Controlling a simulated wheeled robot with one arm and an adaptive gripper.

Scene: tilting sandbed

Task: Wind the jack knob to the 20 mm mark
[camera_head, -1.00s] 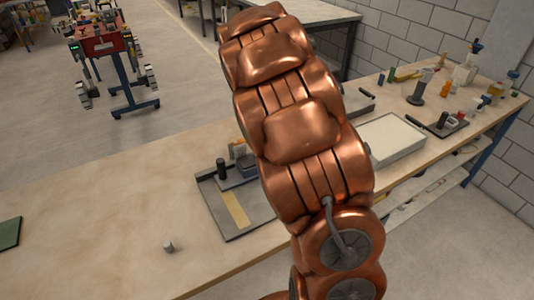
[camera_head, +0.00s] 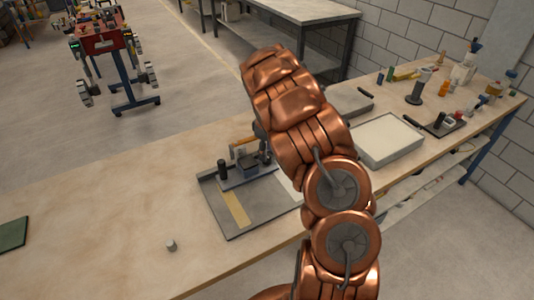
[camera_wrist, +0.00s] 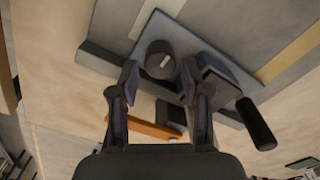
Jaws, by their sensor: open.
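The jack knob (camera_wrist: 159,60), which I take to be the round dark knob with a short pale line on its top, stands on a grey plate (camera_wrist: 190,45) in the wrist view. My gripper (camera_wrist: 158,76) is open, with one finger on each side of the knob's near edge. I see a gap between each finger and the knob, and cannot tell how deep the fingers sit. In the head view my arm hides the knob. No millimetre marks are readable.
A black upright handle (camera_wrist: 256,124) stands close to my right finger; it also shows in the head view (camera_head: 222,169). An orange bar (camera_wrist: 150,130) lies below the fingers. The grey tray (camera_head: 225,222) has a yellow strip (camera_head: 236,208). A small grey cylinder (camera_head: 171,245) stands on the bench's clear left.

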